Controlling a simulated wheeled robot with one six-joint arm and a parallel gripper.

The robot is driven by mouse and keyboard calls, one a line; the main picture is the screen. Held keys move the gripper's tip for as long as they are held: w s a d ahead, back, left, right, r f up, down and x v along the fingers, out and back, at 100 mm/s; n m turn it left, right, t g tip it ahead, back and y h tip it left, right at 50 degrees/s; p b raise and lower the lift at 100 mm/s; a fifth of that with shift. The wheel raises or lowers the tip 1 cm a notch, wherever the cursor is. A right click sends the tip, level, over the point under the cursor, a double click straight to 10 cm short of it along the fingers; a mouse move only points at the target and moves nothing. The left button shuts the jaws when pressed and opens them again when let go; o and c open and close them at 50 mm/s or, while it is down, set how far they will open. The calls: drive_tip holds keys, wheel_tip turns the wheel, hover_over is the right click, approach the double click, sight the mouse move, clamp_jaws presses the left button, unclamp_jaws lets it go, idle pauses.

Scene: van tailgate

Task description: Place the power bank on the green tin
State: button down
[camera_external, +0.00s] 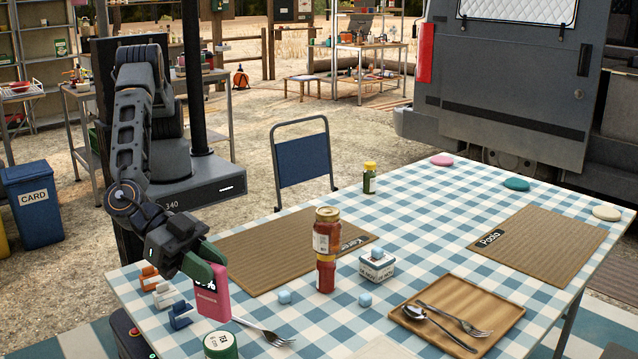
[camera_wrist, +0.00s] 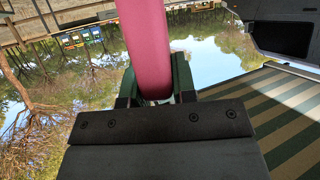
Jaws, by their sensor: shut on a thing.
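The pink power bank (camera_external: 212,298) hangs upright from my gripper (camera_external: 208,262), at the near left part of the table. The gripper's green fingers are shut on its upper end. In the wrist view the pink power bank (camera_wrist: 145,45) stands out between the two green fingers of my gripper (camera_wrist: 156,88). The green tin (camera_external: 221,345), with a pale lid, stands just below and in front of the power bank in the external view. Its lower part is cut off by the picture's edge. The power bank looks apart from the tin; the exact gap cannot be told.
Small orange, white and blue stands (camera_external: 180,315) are left of the power bank. A fork (camera_external: 265,332) lies to its right. A red jar stack (camera_external: 326,250), a small white box (camera_external: 376,264) and a wooden tray (camera_external: 480,290) stand further right on the checked table.

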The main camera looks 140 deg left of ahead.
sight(225, 300)
drive_tip(key=shift+w+d+f, duration=0.1)
drive_tip(key=shift+w+f, duration=0.4)
drive_tip(key=shift+f, duration=1.55)
drive_tip(key=shift+f, duration=0.2)
drive_tip(key=c, duration=0.9)
unclamp_jaws()
drive_tip(key=shift+r, duration=0.1)
